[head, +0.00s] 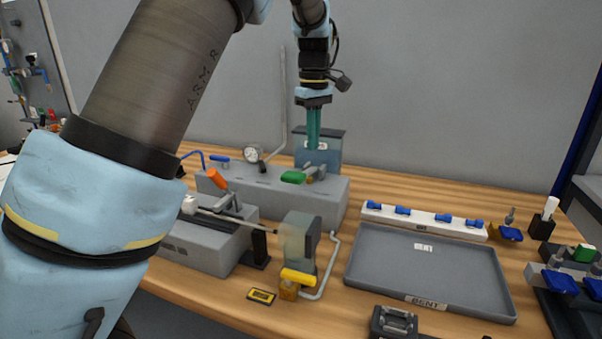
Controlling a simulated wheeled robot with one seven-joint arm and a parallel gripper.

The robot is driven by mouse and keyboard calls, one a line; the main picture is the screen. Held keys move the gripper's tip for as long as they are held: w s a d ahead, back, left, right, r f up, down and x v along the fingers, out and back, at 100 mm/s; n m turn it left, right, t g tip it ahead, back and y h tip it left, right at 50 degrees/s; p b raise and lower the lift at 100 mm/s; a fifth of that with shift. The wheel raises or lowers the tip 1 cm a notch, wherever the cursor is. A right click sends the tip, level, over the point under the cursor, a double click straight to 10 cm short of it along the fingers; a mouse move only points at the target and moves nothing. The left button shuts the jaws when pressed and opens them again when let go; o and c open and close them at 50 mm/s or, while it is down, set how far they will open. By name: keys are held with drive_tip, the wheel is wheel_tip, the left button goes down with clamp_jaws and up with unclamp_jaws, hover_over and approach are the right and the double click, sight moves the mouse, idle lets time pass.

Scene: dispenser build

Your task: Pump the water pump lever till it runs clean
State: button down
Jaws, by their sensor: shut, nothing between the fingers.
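A lever with an orange grip (217,179) tilts up to the left above the front grey block (205,245); it looks like the pump lever, but no readable label confirms this. A rod runs from that block toward a cloudy, see-through chamber (293,241). A yellow handle (298,277) sits at the chamber's foot. I cannot tell the water's state. My gripper (313,145) points down with its teal fingers together and empty. It is behind and right of the orange grip, in front of a blue-grey box (330,147) and above the rear grey block (320,196).
The rear block carries a green handle (293,177), a blue handle (220,158) and a round gauge (253,153). A thin pipe (283,100) rises behind. A grey tray (430,270) lies at right, with a white strip of blue clips (424,219) behind it. My arm covers the left side.

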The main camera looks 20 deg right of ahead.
sight(311, 168)
drive_tip(key=shift+f+b, duration=1.1)
drive_tip(key=shift+f, duration=1.8)
drive_tip(key=shift+a+f, duration=0.1)
drive_tip(key=shift+f, duration=0.05)
drive_tip(key=shift+s+a+f, duration=0.1)
drive_tip(key=shift+f, duration=0.15)
drive_tip(key=shift+r, duration=0.1)
drive_tip(key=shift+r+p, duration=0.95)
